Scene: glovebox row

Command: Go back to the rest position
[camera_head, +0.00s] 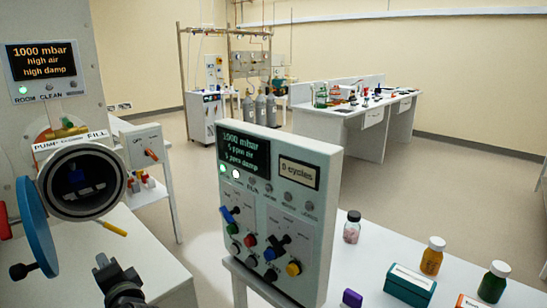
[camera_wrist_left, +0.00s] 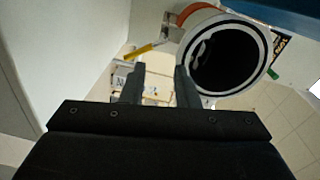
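My left gripper (camera_head: 114,268) is at the bottom left of the head view, below and in front of the round port (camera_head: 103,207). In the left wrist view the two fingers of my left gripper (camera_wrist_left: 158,75) stand apart with nothing between them. The port (camera_wrist_left: 265,62) shows there at the upper right, beyond the fingers. My right gripper is in neither view.
The port's blue round door (camera_head: 36,228) stands open at the left. A yellow handle (camera_head: 113,228) juts out below the port. A control panel (camera_head: 310,160) stands at centre. Bottles, including an orange one (camera_head: 431,262), and a teal box (camera_head: 409,285) occupy the right table.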

